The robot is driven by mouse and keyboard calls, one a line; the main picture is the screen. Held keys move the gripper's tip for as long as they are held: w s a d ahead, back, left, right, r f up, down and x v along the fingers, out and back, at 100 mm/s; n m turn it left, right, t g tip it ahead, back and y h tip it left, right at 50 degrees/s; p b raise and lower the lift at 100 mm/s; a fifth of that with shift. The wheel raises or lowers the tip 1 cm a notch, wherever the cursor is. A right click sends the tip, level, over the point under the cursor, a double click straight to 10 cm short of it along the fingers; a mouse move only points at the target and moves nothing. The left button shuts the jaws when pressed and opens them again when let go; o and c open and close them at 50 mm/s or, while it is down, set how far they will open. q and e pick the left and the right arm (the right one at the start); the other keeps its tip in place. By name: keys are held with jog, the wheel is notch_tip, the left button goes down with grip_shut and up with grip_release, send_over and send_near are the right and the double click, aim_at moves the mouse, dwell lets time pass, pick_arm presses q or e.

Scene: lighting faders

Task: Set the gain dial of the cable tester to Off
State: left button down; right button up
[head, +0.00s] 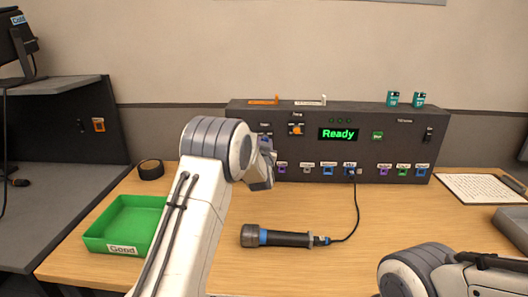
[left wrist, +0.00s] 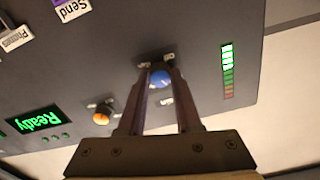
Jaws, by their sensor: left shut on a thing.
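The cable tester (head: 348,153) is a long dark grey box at the back of the table, with a green "Ready" display (head: 338,134). My left gripper (head: 267,147) is at the left part of its front panel. In the left wrist view, the left gripper (left wrist: 160,72) is shut on a round blue dial (left wrist: 160,79), one finger on each side. The dial's setting and the label by it are too small or hidden to read. An orange knob (left wrist: 101,118) sits beside it, and also shows in the head view (head: 297,130). My right gripper is out of view.
A green tray (head: 129,222) marked "Good" and a roll of black tape (head: 151,169) are at left. A level bar (left wrist: 227,70) is near the dial.

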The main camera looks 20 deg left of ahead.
pick_arm(q)
jog(key=shift+n+b, duration=9.65)
jog(key=shift+n, duration=0.65)
jog(key=c, duration=0.6)
grip_release()
jog(key=shift+d, duration=0.1)
